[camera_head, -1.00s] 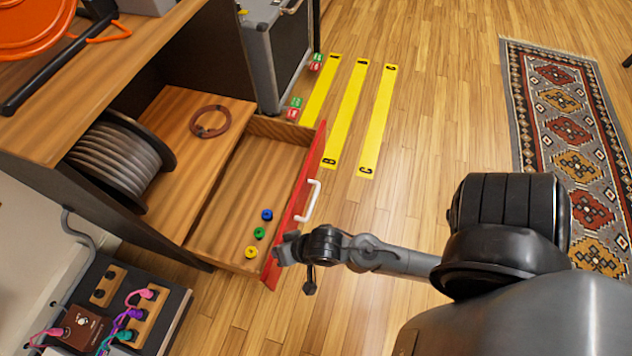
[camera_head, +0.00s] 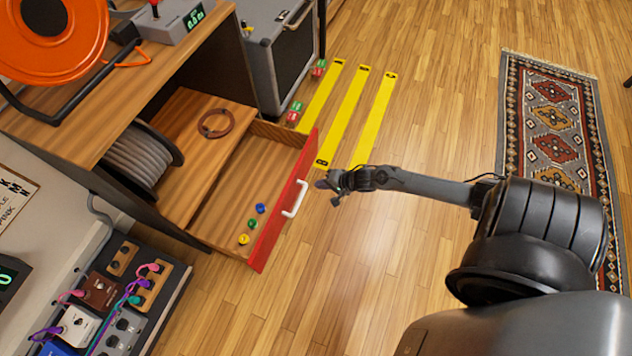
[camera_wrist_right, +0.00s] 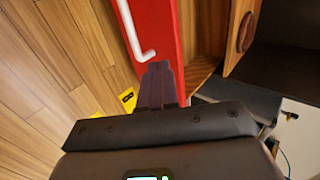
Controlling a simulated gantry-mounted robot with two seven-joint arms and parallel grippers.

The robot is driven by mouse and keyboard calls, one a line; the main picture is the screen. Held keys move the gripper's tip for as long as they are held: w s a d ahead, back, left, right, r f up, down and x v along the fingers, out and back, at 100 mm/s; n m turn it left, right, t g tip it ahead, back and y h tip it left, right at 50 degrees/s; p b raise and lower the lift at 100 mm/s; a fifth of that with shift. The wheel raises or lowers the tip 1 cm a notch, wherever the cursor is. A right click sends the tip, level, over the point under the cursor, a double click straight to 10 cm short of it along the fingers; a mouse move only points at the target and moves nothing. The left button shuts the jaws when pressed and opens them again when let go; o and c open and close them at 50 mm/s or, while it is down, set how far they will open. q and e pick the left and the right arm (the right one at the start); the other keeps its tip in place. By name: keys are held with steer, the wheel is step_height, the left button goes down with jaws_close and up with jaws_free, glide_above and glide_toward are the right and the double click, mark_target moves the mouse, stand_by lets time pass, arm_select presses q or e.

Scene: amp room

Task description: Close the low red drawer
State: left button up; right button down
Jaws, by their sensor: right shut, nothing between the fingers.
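The low drawer (camera_head: 275,155) stands open at the bottom of the wooden cabinet, with a red front (camera_head: 268,232) and a white bar handle (camera_head: 294,199). Blue, green and yellow round pieces lie inside it. My right gripper (camera_head: 322,184) is shut and empty, to the right of the handle on the outer side of the front. In the right wrist view, the closed fingers (camera_wrist_right: 160,77) point toward the red front (camera_wrist_right: 157,30), beside the white handle (camera_wrist_right: 133,35); whether they touch it I cannot tell. My left gripper is not in view.
A pedalboard (camera_head: 150,300) is at lower left. Yellow floor strips (camera_head: 343,120) and clear wood floor lie to the right.

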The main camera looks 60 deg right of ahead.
mark_target(291, 184)
steer(key=b+x, duration=0.6)
steer(key=x, duration=0.1)
steer(key=b+x, duration=0.3)
steer(key=x, duration=0.1)
steer(key=shift+w+r, duration=0.25)
steer(key=shift+r, duration=0.1)
steer(key=shift+w+r+b, duration=0.1)
steer(key=shift+w+b, duration=0.25)
steer(key=shift+w, duration=0.15)
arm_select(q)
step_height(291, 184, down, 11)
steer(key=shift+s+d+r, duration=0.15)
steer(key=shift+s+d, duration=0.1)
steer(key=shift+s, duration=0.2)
arm_select(e)
steer(key=shift+w+a, duration=0.1)
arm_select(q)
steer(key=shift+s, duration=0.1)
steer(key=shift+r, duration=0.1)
arm_select(e)
steer(key=shift+r, duration=0.1)
